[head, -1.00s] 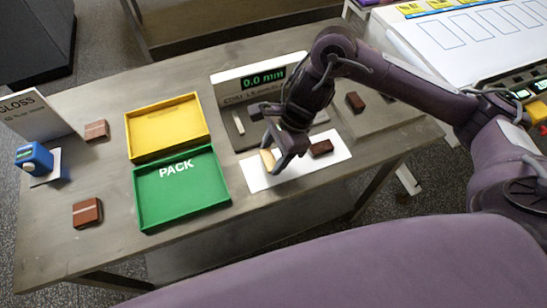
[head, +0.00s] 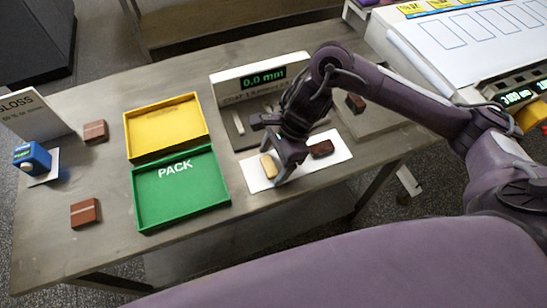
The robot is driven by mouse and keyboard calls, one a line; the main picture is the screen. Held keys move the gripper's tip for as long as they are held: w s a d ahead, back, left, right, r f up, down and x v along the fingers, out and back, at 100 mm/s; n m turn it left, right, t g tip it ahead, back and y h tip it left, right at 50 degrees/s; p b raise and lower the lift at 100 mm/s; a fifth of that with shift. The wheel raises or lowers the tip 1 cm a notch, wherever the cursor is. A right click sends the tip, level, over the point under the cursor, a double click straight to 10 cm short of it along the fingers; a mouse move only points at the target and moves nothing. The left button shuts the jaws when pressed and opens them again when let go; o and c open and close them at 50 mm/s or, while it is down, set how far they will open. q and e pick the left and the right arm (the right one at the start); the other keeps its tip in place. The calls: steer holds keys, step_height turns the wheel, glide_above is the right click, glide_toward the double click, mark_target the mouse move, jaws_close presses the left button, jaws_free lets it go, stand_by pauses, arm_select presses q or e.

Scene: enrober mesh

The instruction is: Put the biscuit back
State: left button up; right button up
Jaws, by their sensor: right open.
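A pale, uncoated biscuit (head: 269,166) lies on the left part of a white sheet (head: 259,184) at the table's front right. A dark brown coated biscuit (head: 322,149) lies on the same sheet to its right. My right gripper (head: 282,172) is open and points down over the sheet, between the two biscuits and close to the pale one. I cannot tell whether it touches the sheet. My left gripper is not in the head view.
A green PACK tray (head: 181,190) and a yellow tray (head: 165,127) lie to the left. Brown biscuits (head: 85,213) and a blue gloss meter (head: 32,157) are further left. Another brown biscuit (head: 355,103) lies at right.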

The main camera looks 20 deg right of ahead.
steer(key=shift+r, duration=0.2)
steer(key=p+v, duration=0.1)
steer(key=v, duration=1.1)
steer(key=shift+f, duration=0.1)
